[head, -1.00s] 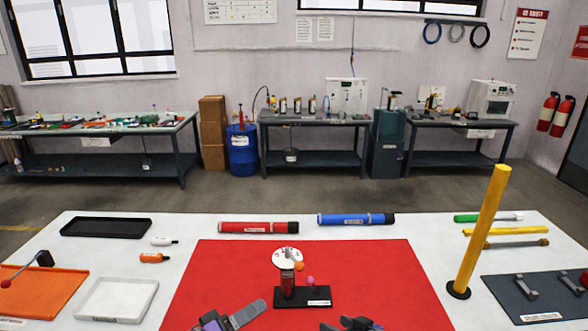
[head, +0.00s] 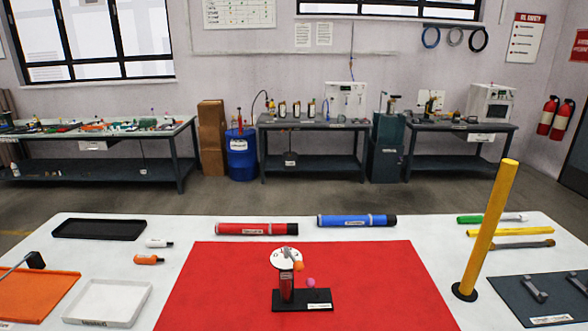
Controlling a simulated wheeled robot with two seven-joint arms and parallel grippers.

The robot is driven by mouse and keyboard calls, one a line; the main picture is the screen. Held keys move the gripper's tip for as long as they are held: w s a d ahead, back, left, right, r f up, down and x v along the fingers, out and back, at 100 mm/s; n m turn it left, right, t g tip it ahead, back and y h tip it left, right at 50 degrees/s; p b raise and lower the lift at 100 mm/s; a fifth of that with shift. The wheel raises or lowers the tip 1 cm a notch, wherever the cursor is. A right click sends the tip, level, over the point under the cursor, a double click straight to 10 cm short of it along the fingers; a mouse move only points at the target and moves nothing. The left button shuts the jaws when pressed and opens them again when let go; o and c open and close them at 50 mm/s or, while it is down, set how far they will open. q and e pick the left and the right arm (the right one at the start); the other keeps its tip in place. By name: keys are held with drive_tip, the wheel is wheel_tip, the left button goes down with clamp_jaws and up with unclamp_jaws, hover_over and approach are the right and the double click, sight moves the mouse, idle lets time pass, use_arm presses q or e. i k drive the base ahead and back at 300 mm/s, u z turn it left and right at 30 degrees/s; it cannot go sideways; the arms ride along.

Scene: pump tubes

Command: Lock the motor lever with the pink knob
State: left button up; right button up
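The motor stand is a small red upright body (head: 286,288) on a black base plate (head: 318,299), standing on the red mat (head: 210,290). A white round disc (head: 286,258) tops it, with an orange part (head: 299,266) at its right side. The pink knob (head: 310,282) shows just right of the red body, above the base plate. The lever joined to it is too small to make out clearly. Neither of my grippers shows in the head view now.
A red tube (head: 257,229) and a blue tube (head: 356,220) lie behind the mat. A tall yellow post (head: 487,230) stands at the right. An orange tray (head: 40,297), a white tray (head: 108,303) and a black tray (head: 100,229) are at the left. The mat around the stand is clear.

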sight(310, 282)
drive_tip(key=u, duration=0.35)
drive_tip(key=k, duration=0.9)
drive_tip(key=u, duration=0.65)
drive_tip(key=k, duration=0.4)
drive_tip(key=z, duration=0.7)
drive_tip(key=i, duration=1.8)
drive_tip(key=u, duration=0.75)
